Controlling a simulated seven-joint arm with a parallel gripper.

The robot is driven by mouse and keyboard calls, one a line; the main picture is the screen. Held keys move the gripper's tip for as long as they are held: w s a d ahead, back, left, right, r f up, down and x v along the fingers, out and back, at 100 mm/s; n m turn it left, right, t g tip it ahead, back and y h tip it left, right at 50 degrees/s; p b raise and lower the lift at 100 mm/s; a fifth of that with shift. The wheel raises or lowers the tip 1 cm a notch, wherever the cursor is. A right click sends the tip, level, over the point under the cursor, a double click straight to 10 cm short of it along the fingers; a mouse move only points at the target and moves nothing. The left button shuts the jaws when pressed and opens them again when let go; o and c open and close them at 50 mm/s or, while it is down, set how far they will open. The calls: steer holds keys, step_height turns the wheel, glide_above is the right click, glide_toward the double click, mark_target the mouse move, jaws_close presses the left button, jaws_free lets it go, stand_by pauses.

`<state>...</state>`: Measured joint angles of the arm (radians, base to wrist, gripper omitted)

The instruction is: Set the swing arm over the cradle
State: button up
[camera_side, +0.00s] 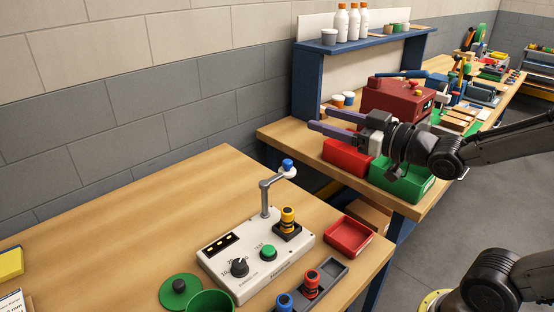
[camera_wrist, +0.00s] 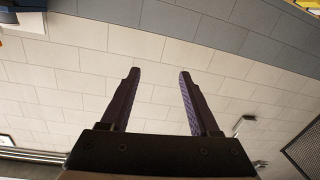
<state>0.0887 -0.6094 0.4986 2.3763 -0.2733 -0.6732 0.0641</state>
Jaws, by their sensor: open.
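A grey swing arm (camera_side: 266,190) rises from a post on a white test unit (camera_side: 255,255). It bends toward the upper right and ends in a white tip with a blue knob (camera_side: 288,163). A black square cradle (camera_side: 290,234) on the unit holds an upright yellow and black cylinder (camera_side: 287,216). The arm's tip shows higher in the picture than the cylinder, apart from it. I cannot tell whether it is directly above. My gripper (camera_side: 324,116) is open and empty, well up and right of the unit, fingers pointing left. The wrist view shows its spread fingers (camera_wrist: 158,74) against the wall.
The unit has a dial (camera_side: 239,267) and a green button (camera_side: 268,253). A red tray (camera_side: 347,236) and a dark rack (camera_side: 325,279) with red and blue cylinders stand to its right.

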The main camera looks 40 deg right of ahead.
step_height(320, 180, down, 15)
steer(key=d+y, duration=0.1)
steer(key=w+a, duration=0.2)
steer(key=w, duration=1.1)
steer(key=shift+w+m, duration=0.4)
steer(key=shift+r, duration=0.1)
steer(key=shift+c, duration=0.3)
jaws_close()
